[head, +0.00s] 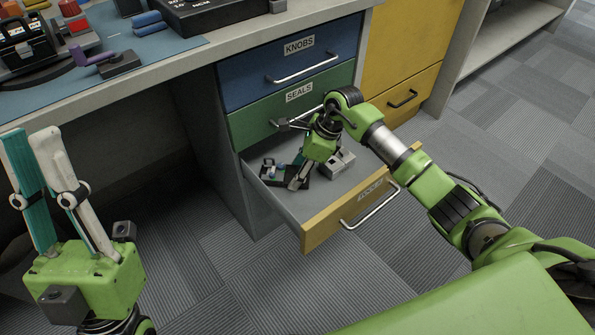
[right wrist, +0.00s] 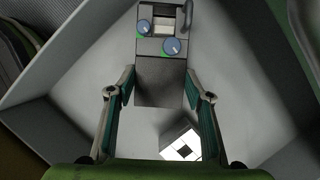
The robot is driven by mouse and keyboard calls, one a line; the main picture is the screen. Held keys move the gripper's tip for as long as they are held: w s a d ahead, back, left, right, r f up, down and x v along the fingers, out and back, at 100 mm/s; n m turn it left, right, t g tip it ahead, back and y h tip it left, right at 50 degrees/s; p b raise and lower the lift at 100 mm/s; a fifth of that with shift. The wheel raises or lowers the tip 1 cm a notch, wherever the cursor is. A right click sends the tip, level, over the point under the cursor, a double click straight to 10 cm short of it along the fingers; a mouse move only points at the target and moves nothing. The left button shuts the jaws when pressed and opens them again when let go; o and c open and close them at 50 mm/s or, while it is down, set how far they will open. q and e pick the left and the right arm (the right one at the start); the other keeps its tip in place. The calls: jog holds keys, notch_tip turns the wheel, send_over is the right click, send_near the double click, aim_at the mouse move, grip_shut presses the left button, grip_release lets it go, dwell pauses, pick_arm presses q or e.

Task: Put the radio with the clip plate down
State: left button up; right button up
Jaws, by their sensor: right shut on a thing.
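A dark grey radio (right wrist: 160,80) with two blue knobs lies between my right gripper's fingers (right wrist: 162,80) in the right wrist view. In the head view the radio (head: 271,172) shows beside the fingertips, low inside the open yellow drawer. My right gripper (head: 298,180) reaches down into this drawer and is shut on the radio. I cannot tell whether the radio touches the drawer floor, and I cannot make out a clip plate. My left gripper (head: 30,135) is open and empty, pointing up at the left.
The yellow drawer (head: 322,222) is pulled out below the closed SEALS drawer (head: 262,118) and KNOBS drawer (head: 335,52). A grey box (head: 340,162) is in the drawer beside my right gripper. A desk (head: 180,55) with tools and boxes stands at upper left.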

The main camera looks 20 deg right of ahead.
jog(key=o, duration=1.4)
jog(key=shift+c, duration=0.2)
